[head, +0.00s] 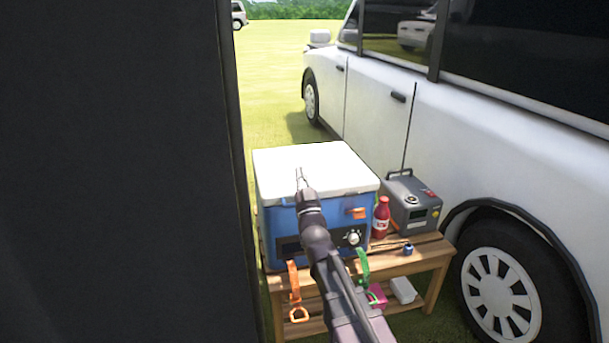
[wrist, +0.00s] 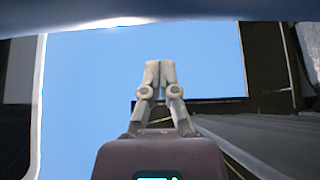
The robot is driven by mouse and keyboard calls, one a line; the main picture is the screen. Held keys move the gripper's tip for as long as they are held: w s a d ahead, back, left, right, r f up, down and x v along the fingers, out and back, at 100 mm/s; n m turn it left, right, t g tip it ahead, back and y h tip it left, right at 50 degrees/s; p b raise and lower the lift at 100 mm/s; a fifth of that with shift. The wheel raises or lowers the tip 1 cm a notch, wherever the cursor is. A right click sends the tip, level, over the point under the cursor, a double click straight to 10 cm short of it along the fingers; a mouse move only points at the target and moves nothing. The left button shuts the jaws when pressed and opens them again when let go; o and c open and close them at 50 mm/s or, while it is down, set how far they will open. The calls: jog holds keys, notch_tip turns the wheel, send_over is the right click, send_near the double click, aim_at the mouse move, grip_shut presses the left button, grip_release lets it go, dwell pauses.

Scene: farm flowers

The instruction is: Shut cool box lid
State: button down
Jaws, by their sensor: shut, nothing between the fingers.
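The cool box (head: 300,228) is blue and stands on a wooden bench. Its white lid (head: 335,160) lies flat across the top and looks down on the box; no gap shows along the front edge. My gripper (head: 301,172) is over the lid's front part in the head view, and I cannot tell whether it touches. In the wrist view its fingers (wrist: 160,66) are together with nothing between them. My arm hides part of the box front. An orange latch (head: 357,213) and a round knob show on the front.
A red bottle (head: 381,217) and a grey power unit (head: 411,204) stand right of the box on the wooden bench (head: 432,250). Orange and green straps hang at the front. A white van (head: 450,140) stands close behind on the right. A dark panel (head: 110,170) fills the left.

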jog(key=f+b, duration=0.1)
jog(key=s+f+b, duration=0.1)
jog(key=f+b, duration=0.1)
jog(key=shift+d+f, duration=0.15)
jog(key=shift+f, duration=0.1)
notch_tip(320, 180, down, 6)
jog(key=b, duration=0.6)
jog(key=shift+s+d+f, duration=0.15)
jog(key=shift+s, duration=0.3)
jog(key=shift+f+b, duration=0.1)
jog(key=shift+b, duration=0.25)
notch_tip(320, 180, up, 5)
jog(key=s+p, duration=0.1)
jog(key=p, duration=0.4)
jog(key=s+d+f+b, duration=0.2)
jog(key=s+f+b, duration=0.4)
jog(key=f+b, duration=0.2)
jog(key=shift+s, duration=0.15)
